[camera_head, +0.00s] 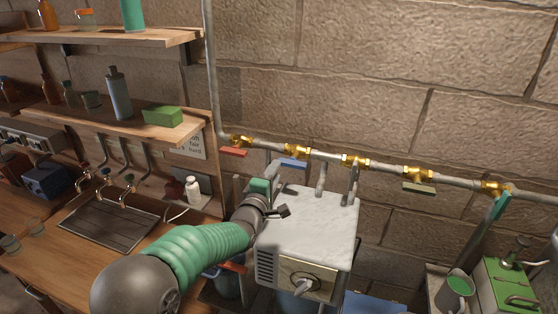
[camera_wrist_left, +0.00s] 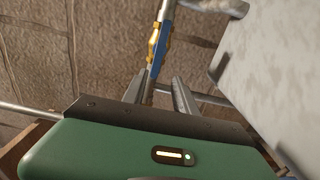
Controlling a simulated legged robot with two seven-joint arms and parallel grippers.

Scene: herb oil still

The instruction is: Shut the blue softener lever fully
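The blue lever (camera_head: 293,163) hangs just below a brass valve (camera_head: 295,150) on the wall pipe and looks roughly in line with the pipe. In the left wrist view the blue lever (camera_wrist_left: 157,60) lies ahead of the fingers, beside the brass fitting (camera_wrist_left: 153,46). My left gripper (camera_head: 275,170) is just left of the lever in the head view. Its two fingers are apart in the left wrist view (camera_wrist_left: 160,92), with nothing seen gripped between them. I cannot tell whether a finger touches the lever. My right gripper is not in view.
A white-topped box (camera_head: 310,215) stands close to the right of my left wrist. A red lever (camera_head: 233,152) sits left on the same pipe (camera_head: 385,170); an olive lever (camera_head: 418,188) and a teal lever (camera_head: 501,204) sit right. Wooden shelves (camera_head: 150,125) are at left.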

